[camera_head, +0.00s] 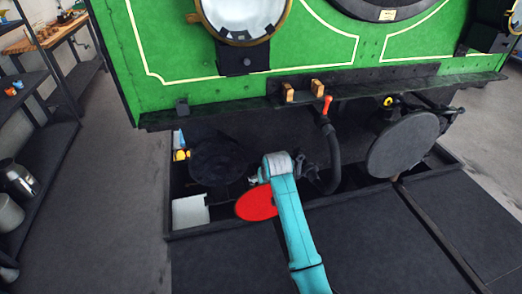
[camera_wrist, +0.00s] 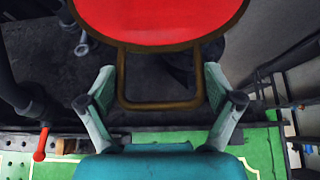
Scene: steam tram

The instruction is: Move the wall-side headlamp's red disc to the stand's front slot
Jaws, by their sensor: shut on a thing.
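The red disc (camera_head: 257,204) is off the lamp and in the air in front of the green tram's buffer beam. In the wrist view the red disc (camera_wrist: 160,18) fills the top, with a brown loop handle (camera_wrist: 160,106) below it. My gripper (camera_wrist: 160,72) is shut on the disc's handle, one finger at each side of the loop. A headlamp (camera_head: 243,14) with pale glass shows at the top middle. Another lamp (camera_head: 514,17) is cut off at the right edge. I cannot make out the stand or its front slot.
The buffer beam (camera_head: 230,108) carries two wooden blocks (camera_head: 288,92) and a hose with a red handle (camera_head: 327,106). A dark round buffer (camera_head: 402,145) juts out at right. A white box (camera_head: 190,212) sits low at left. Shelves (camera_head: 40,130) line the left; open floor lies between.

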